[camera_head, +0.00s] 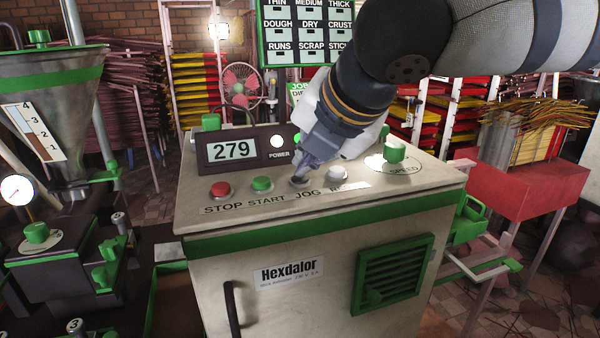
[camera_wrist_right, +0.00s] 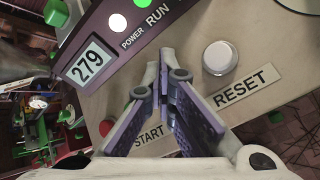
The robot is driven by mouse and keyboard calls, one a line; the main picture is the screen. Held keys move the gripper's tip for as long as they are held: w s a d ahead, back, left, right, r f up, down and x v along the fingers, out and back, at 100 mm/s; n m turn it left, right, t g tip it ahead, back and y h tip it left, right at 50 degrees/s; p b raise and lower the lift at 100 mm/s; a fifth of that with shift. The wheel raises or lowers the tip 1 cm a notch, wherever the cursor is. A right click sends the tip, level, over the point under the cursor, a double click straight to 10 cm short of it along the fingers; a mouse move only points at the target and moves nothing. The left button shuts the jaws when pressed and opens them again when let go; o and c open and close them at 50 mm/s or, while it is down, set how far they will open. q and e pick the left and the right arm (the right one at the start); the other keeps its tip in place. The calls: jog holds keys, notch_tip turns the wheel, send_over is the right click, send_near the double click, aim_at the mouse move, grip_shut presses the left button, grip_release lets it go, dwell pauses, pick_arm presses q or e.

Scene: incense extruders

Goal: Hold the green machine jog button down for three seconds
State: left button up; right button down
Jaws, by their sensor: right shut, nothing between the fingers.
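The green-trimmed cream machine (camera_head: 215,265) labelled Hexdalor has a sloping top with STOP, START, JOG and RESET buttons. The jog button (camera_head: 297,183) is a dark grey round button above the JOG label, partly covered by my right gripper (camera_head: 303,176). The right gripper is shut and empty, its tips pointing down at the jog button. I cannot tell whether they touch or press it. In the right wrist view the gripper (camera_wrist_right: 160,72) hides the jog button, between the START and RESET labels. My left gripper is not in view.
Red stop (camera_head: 221,189) and green start (camera_head: 262,184) buttons sit left of jog; a whitish reset button (camera_head: 334,173) sits right, also in the wrist view (camera_wrist_right: 220,57). The display (camera_head: 232,149) reads 279. A green speed knob (camera_head: 394,152) stands farther right.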

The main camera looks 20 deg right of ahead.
aim_at(306, 177)
dwell(0.4)
jog(key=shift+r, duration=0.95)
notch_tip(306, 177, up, 5)
dwell(0.4)
